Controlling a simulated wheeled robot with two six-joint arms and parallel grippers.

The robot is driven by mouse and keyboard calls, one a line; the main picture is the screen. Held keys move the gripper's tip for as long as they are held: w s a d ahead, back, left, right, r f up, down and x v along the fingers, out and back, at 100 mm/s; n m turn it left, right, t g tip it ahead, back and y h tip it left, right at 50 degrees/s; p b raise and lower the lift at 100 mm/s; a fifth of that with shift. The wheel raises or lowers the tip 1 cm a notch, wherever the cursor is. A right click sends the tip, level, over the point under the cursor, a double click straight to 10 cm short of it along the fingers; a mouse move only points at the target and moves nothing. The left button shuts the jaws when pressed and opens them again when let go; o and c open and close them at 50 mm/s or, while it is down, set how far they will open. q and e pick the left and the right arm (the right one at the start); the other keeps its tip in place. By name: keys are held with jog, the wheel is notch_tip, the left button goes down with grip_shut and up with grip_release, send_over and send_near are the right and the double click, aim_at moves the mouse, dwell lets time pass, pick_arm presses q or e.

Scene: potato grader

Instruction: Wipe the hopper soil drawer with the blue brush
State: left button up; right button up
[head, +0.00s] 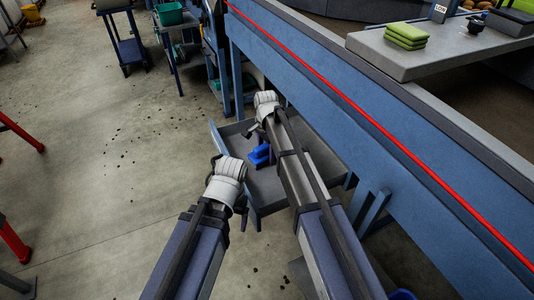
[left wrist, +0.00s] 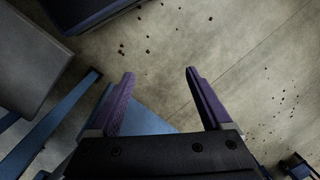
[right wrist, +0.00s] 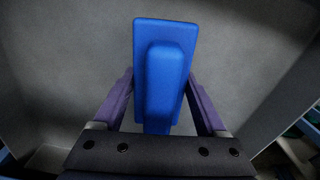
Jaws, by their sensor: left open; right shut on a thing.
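The grey soil drawer (head: 272,190) with its blue front panel stands pulled out from the blue machine in the head view. The blue brush (head: 261,156) is inside the drawer area, partly hidden by my right arm. In the right wrist view the brush (right wrist: 165,50) is between the fingers of my right gripper (right wrist: 160,88), which is shut on it over the grey drawer floor (right wrist: 80,70). I cannot tell whether the brush touches that floor. My left gripper (left wrist: 160,78) is open and empty near the drawer's front; a blue panel (left wrist: 146,116) shows below its fingertips.
The machine's blue side (head: 380,130) with a red stripe runs along the right. A grey shelf (head: 420,58) holds green cloths (head: 406,36). Dark crumbs lie on the concrete floor (head: 110,190). A blue trolley (head: 128,48) stands at the back; open floor lies to the left.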

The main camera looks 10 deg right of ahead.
aim_at(266, 145)
jog(key=shift+r, duration=0.1)
notch_tip(266, 145, up, 6)
jog(key=p, duration=0.6)
notch_tip(266, 145, up, 3)
jog(key=p, duration=0.3)
dwell(0.4)
dwell(0.3)
